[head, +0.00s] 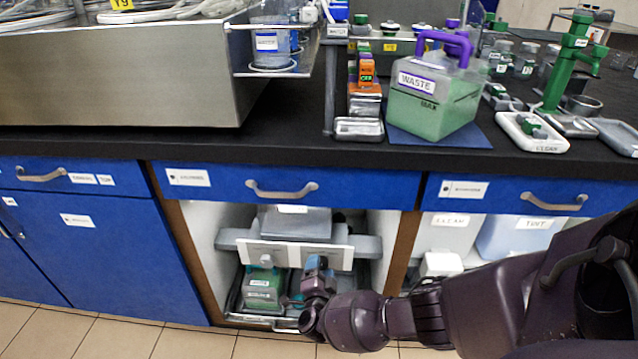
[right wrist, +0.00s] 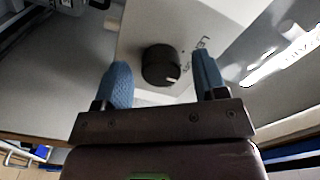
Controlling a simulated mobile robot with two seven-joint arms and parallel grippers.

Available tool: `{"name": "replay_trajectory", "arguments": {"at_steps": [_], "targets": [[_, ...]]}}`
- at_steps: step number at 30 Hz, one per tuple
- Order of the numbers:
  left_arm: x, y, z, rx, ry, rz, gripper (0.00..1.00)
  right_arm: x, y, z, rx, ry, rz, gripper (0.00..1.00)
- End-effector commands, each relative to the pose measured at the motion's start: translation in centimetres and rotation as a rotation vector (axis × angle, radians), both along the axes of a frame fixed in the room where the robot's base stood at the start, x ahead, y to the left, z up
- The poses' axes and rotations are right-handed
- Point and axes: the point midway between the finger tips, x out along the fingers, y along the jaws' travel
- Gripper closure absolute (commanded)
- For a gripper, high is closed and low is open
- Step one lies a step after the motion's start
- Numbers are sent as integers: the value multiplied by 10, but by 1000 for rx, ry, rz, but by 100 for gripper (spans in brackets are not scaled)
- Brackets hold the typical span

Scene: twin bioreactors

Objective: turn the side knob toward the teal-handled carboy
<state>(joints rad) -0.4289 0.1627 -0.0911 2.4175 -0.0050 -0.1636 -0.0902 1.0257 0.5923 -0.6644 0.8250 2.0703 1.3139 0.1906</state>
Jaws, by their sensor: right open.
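In the head view a light panel (head: 340,258) sits on grey equipment inside the open cabinet below the counter. My right gripper (head: 317,264) is in front of the panel, its blue fingers pointing at it. In the right wrist view a round black knob (right wrist: 160,65) sits on the panel face, between and just beyond the open blue fingers of my right gripper (right wrist: 165,80). I see no contact with the knob. A labelled green-teal carboy (head: 262,288) stands in a tray below the panel, left of my gripper; its handle is hard to make out. My left gripper is not in view.
A metal tray (head: 235,306) holds the carboy. Cabinet side walls and the blue drawer (head: 230,185) above bound the opening. White containers (head: 448,232) stand in the right bay. On the counter is a purple-handled WASTE carboy (head: 432,100).

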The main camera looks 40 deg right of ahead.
Motion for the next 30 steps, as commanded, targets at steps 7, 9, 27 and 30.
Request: {"name": "replay_trajectory", "arguments": {"at_steps": [7, 9, 27, 30], "targets": [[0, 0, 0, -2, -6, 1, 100, 3, -3, 1, 1, -1, 0, 35], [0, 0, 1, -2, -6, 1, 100, 3, -3, 1, 1, -1, 0, 35], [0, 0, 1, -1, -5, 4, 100, 2, -2, 0, -4, 4, -1, 84], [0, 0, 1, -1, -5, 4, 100, 2, -2, 0, -10, 12, -1, 84]]}}
